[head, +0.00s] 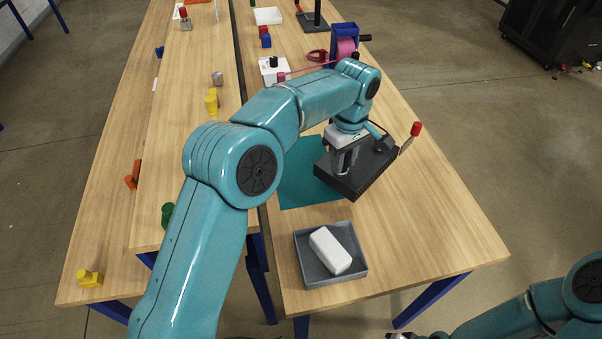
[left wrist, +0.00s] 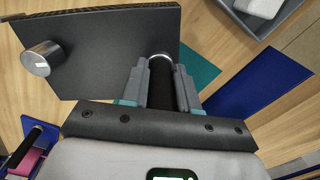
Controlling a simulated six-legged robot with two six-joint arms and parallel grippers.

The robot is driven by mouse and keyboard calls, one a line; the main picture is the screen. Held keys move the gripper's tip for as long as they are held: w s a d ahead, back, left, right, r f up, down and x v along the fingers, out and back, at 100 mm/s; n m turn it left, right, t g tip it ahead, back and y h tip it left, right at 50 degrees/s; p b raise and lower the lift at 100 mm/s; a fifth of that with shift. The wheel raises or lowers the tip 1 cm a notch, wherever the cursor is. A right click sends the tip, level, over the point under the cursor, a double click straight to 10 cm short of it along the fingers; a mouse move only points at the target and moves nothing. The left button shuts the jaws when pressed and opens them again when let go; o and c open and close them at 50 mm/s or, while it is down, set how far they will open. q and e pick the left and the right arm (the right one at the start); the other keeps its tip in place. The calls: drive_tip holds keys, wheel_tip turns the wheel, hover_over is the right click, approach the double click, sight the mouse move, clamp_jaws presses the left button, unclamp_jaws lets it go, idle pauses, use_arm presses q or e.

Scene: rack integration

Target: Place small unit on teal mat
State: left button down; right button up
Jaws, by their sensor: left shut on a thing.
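The small unit (head: 351,187) is a flat dark box with ribbed edges. My left gripper (left wrist: 172,82) is shut on its black handle. In the left wrist view the unit's dark plate (left wrist: 110,60) carries a silver knob. The teal mat (head: 297,185) lies on the right-hand table, left of and partly behind the unit. The unit overlaps the mat's right part in the head view; whether it touches the mat or hangs above I cannot tell. The mat also shows in the left wrist view (left wrist: 198,72). My right arm is at the lower right, its gripper barely at the frame edge.
A grey tray (head: 352,278) with a white block (head: 330,250) stands at the table's near end. A red-handled tool (head: 414,131) is right of the unit. A blue stand with a pink spool (head: 346,47) is behind. The table's right front is clear.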

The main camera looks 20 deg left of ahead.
use_arm(q)
drive_tip(key=shift+w+d+f+n, duration=0.15)
drive_tip(key=shift+w+d+n, duration=0.05)
drive_tip(key=shift+d+n, duration=0.25)
drive_tip(key=shift+w+d+f+n, duration=0.15)
drive_tip(key=shift+d+n, duration=0.25)
drive_tip(key=shift+n, duration=0.05)
drive_tip(key=s+a+f, duration=0.1)
drive_tip(key=s+a, duration=0.2)
drive_tip(key=a, duration=0.2)
drive_tip(key=s+a+f, duration=0.1)
drive_tip(key=s+a, duration=0.2)
drive_tip(key=a, duration=0.1)
drive_tip(key=s+a+f, duration=0.1)
drive_tip(key=s+a, duration=0.2)
drive_tip(key=a, duration=0.2)
drive_tip(key=shift+s+a+f, duration=0.25)
drive_tip(key=shift+a+f, duration=0.05)
drive_tip(key=shift+f, duration=0.05)
drive_tip(key=shift+s, duration=0.1)
drive_tip(key=shift+f+b, duration=0.2)
drive_tip(key=shift+b, duration=0.1)
drive_tip(key=c, duration=0.9)
unclamp_jaws()
drive_tip(key=shift+o, duration=0.2)
